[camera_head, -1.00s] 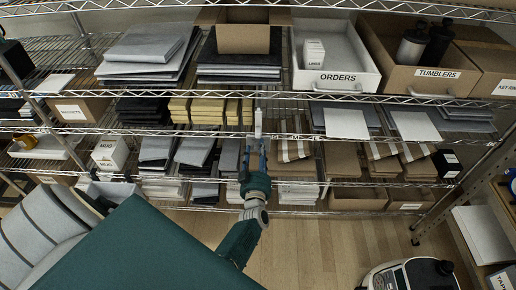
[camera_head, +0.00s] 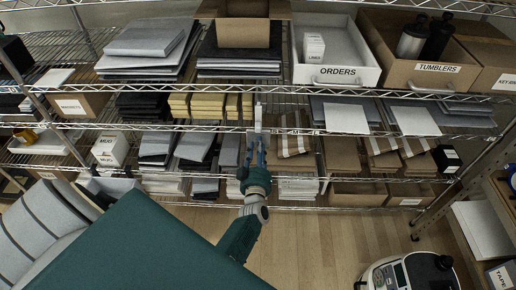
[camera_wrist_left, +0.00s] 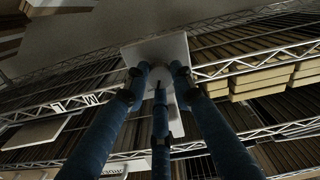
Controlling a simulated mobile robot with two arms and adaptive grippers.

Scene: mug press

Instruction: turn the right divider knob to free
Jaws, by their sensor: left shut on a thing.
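A narrow pale upright piece (camera_head: 258,116), seemingly the divider, stands at the front edge of the middle shelf. In the left wrist view it shows as a pale plate (camera_wrist_left: 155,49) in front of the fingers. My left gripper (camera_head: 257,142) reaches up to its lower end, below that shelf edge. The blue fingers (camera_wrist_left: 159,80) are closed in around the base of the plate, shut on what seems to be the knob. The knob is mostly hidden by the fingers, and its setting cannot be read. My right gripper is not in view.
The wire shelf edge (camera_head: 330,132) runs close to the fingers. Yellow stacks (camera_head: 210,106) lie left of the divider, and brown striped packs (camera_head: 295,146) lie right. A white ORDERS tray (camera_head: 335,74) stands above.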

